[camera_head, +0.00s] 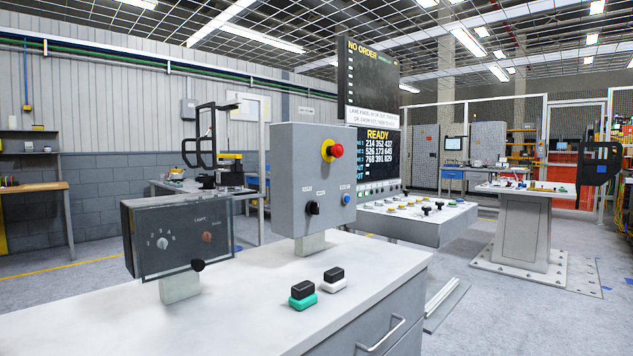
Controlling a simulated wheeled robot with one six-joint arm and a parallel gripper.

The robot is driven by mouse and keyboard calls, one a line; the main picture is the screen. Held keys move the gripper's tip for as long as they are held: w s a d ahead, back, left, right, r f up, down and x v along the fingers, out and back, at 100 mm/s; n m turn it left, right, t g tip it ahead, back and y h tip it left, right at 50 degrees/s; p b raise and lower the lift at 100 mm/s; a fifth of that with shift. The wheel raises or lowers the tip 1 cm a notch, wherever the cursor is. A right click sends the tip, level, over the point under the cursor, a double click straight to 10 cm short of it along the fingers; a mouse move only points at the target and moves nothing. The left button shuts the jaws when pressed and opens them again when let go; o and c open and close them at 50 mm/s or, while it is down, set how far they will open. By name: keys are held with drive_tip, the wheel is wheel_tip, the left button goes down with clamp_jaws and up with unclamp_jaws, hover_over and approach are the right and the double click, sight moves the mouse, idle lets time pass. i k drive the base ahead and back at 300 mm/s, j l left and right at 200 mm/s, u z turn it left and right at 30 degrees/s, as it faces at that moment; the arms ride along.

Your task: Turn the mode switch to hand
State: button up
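A grey control box (290,170) stands on a short post on the white cabinet top, near the middle of the view. Its front carries a black rotary switch (313,208), which may be the mode switch. Small labels sit above the switch, too small to read, and its pointing direction cannot be told. A red mushroom button (336,151) on a yellow base is above it, and a blue button (347,200) is to its right. My gripper is not in view.
A dark box (133,235) with a clear front cover, numbered dial (162,244) and black knob (197,265) stands left. Two black-topped blocks, one green-based (303,295), one white-based (334,280), lie on the cabinet top (250,310). A button console (430,228) stands behind.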

sight(311, 208)
drive_tip(key=i+l+u, duration=0.15)
drive_tip(key=i+l, duration=0.15)
drive_tip(key=l, duration=0.15)
drive_tip(key=i+l+u, duration=0.2)
drive_tip(key=l, duration=0.25)
drive_tip(key=i, duration=0.1)
